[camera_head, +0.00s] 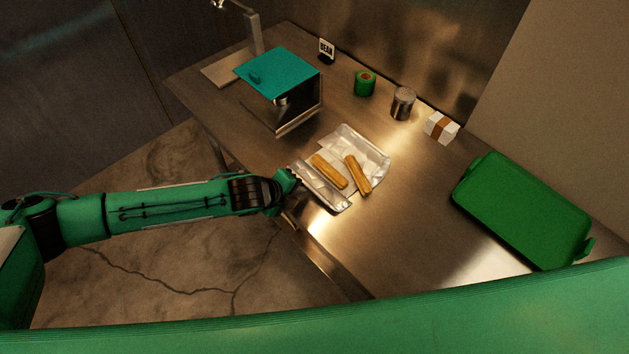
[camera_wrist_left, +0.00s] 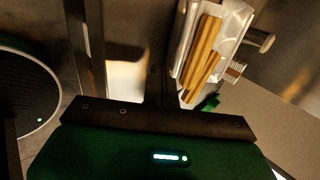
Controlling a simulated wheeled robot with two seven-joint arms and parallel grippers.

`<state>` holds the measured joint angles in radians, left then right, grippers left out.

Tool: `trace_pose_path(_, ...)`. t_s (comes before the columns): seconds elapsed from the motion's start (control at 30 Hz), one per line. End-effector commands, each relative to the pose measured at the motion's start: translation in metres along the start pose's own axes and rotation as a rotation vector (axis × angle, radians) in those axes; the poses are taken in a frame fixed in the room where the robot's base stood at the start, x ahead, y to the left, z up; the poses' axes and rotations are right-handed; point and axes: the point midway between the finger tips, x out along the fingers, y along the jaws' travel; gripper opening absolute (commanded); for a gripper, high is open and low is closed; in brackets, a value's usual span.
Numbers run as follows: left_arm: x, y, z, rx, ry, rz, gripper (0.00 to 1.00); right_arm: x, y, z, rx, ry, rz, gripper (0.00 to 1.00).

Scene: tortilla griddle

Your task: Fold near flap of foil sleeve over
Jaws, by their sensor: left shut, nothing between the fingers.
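The foil sleeve (camera_head: 373,149) lies open on the steel table, its far part spread flat and wrinkled. Its near flap (camera_head: 322,190) is a silvery strip along the side facing my left arm; I cannot tell how far it is raised. Two golden-brown rolls, a left one (camera_head: 329,171) and a right one (camera_head: 358,176), lie on the foil, uncovered. In the left wrist view the foil (camera_wrist_left: 238,15) and rolls (camera_wrist_left: 204,40) show at upper right. My left gripper (camera_head: 295,176) is shut and empty at the flap's left end; contact is unclear. My right gripper is out of view.
A box-like griddle stand with a teal top (camera_head: 278,72) stands behind the sleeve. A green tape roll (camera_head: 365,83), a metal can (camera_head: 402,104) and a white-and-brown block (camera_head: 440,127) line the back. A green tray (camera_head: 520,210) lies right. Bare table (camera_head: 400,225) separates sleeve and tray.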

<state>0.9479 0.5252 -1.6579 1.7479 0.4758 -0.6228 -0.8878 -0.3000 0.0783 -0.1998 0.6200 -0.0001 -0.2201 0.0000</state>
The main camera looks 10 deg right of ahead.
Motion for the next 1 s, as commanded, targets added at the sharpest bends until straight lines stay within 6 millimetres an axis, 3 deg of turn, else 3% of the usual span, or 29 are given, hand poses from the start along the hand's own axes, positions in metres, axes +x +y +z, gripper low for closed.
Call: trace_pose_path(1.0, 0.005, -0.014, 0.0, 0.0, 0.0, 0.0, 0.0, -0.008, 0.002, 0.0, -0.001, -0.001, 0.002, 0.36)
